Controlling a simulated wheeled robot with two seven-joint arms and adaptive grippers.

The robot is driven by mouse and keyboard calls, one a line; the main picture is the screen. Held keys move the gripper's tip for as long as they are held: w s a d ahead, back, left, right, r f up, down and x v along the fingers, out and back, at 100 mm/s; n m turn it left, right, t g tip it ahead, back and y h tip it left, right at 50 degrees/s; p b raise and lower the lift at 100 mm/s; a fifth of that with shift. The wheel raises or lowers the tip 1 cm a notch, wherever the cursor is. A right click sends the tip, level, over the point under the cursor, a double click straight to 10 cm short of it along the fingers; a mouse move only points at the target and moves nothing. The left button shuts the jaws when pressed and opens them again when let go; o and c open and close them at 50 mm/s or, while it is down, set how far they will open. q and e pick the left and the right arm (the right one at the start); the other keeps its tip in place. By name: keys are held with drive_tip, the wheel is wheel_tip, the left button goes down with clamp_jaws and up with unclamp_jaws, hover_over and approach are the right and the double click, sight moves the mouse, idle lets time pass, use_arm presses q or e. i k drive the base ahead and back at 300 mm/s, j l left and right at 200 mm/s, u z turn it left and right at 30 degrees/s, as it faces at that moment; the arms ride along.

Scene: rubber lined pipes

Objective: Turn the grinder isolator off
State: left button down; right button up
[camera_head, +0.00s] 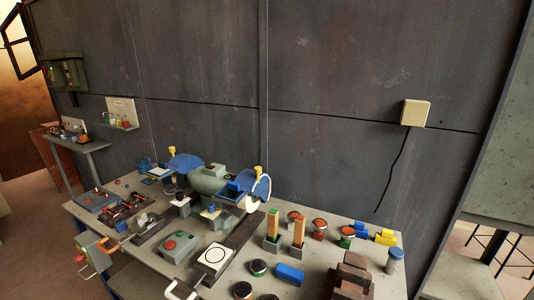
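A bench grinder with a grey rounded body (208,180) and blue guards stands at the back of the workbench. Which part is its isolator I cannot tell for sure. A cream box (415,113) is fixed to the dark wall at right, with a black cable hanging from it. A grey box with red and green buttons (175,246) sits on the bench in front of the grinder. A greenish box with a red part (96,248) is at the bench's left front edge. Switch positions are too small to read. Neither of my grippers is in view.
The grey workbench (318,285) is crowded. Red, green and black round knobs, a blue block (289,274), upright wooden pieces (299,231) and a brown block (353,275) stand at right. A smaller side table (84,145) is at far left.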

sight(79, 259)
drive_tip(key=u, duration=1.65)
